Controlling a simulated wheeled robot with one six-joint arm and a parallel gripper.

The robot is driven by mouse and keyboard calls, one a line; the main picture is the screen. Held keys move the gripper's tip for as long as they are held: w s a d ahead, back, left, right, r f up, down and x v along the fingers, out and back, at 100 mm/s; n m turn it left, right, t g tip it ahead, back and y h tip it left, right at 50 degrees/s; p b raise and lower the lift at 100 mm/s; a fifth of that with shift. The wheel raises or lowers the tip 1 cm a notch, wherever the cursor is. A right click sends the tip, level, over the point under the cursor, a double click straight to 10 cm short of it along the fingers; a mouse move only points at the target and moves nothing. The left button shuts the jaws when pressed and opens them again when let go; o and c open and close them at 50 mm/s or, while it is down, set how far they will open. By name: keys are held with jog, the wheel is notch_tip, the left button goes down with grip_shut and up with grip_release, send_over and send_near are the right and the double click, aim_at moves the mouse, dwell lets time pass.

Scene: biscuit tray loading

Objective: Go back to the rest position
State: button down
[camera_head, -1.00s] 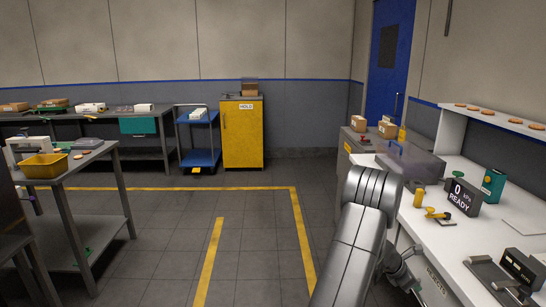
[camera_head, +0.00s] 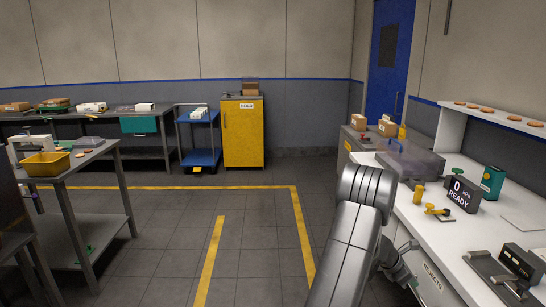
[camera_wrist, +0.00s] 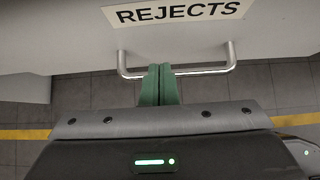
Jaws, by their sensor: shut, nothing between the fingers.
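My gripper (camera_wrist: 160,70) shows in the wrist view with its two green fingers together, shut and empty. In the head view my grey arm rises at the lower centre right and bends down beside the front of the white bench (camera_head: 452,237). The fingertips are not clear there. The REJECTS label also shows on the bench front in the head view (camera_head: 432,276).
The white bench at right carries a display reading "0 kPa READY" (camera_head: 463,194), a clear-lidded box (camera_head: 412,163) and a yellow-handled part (camera_head: 437,211). A yellow cabinet (camera_head: 243,135) and blue cart (camera_head: 199,140) stand at the back. Marked floor left of my arm is clear.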

jog(key=v, duration=1.1)
jog(key=p, duration=0.1)
send_near(426, 284)
jog(key=x, duration=0.7)
jog(key=shift+w, duration=0.1)
jog(key=s+a+p, duration=0.1)
jog(key=a+p, duration=0.9)
jog(key=a, duration=2.9)
jog(key=shift+f, duration=0.2)
jog(key=shift+d, duration=0.1)
